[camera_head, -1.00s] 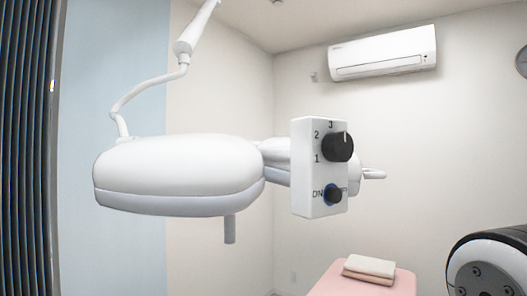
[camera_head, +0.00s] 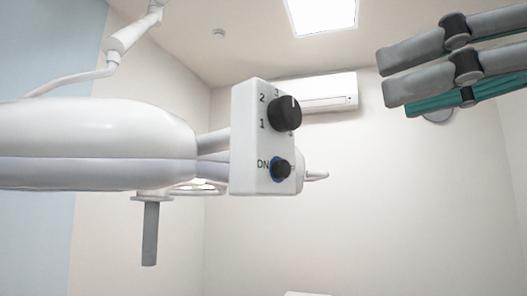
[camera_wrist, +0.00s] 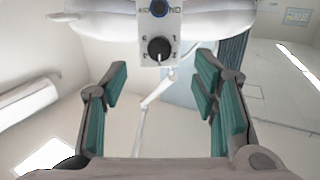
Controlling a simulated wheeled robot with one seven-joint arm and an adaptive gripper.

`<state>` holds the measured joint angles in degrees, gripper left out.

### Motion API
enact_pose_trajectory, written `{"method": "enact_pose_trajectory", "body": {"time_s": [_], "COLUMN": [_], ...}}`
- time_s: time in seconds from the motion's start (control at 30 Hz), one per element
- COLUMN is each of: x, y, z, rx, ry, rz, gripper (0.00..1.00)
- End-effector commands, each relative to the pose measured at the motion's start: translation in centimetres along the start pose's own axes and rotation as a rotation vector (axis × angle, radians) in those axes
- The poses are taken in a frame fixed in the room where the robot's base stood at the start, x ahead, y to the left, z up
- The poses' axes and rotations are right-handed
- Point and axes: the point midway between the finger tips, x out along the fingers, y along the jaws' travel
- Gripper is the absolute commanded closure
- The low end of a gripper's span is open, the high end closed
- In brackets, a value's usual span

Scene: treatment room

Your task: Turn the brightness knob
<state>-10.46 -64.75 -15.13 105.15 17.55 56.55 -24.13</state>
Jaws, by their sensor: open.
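The brightness knob (camera_head: 285,112) is the larger black dial, with a white pointer line, on the upper part of a white control box (camera_head: 248,150) marked 1, 2, 3. A smaller black knob (camera_head: 282,168) with a blue ring and the word ON sits below it. My gripper (camera_head: 395,77) is open and empty, up and to the right of the box in the head view. In the wrist view, my gripper's teal-padded fingers (camera_wrist: 160,88) stand wide apart. The brightness knob (camera_wrist: 159,50) shows beyond them, near top centre, apart from both fingers.
The box is fixed to a white surgical lamp head (camera_head: 95,145) on its left, with a grey handle (camera_head: 149,232) hanging below. A ceiling arm (camera_head: 130,32) rises from the lamp. An air conditioner (camera_head: 330,92) is on the back wall. The space right of the box is free.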

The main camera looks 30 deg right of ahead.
Motion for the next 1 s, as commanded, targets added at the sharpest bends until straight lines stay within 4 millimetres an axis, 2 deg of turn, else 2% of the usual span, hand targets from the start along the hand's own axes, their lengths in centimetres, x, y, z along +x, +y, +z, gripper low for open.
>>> {"method": "enact_pose_trajectory", "body": {"time_s": [0.1,0.23,0.7,0.83,1.0], "x": [-1.3,-0.4,8.4,10.4,11.9], "y": [0.3,0.2,0.1,0.1,0.1], "z": [-0.7,-1.0,-1.3,-1.4,-1.5], "rx": [-0.01,-0.012,-0.01,-0.012,-0.011], "ry": [0.046,0.048,0.043,0.043,0.045], "rz": [-0.008,-0.01,-0.009,-0.009,-0.009], "gripper": [0.46,0.46,0.46,0.46,0.46]}}
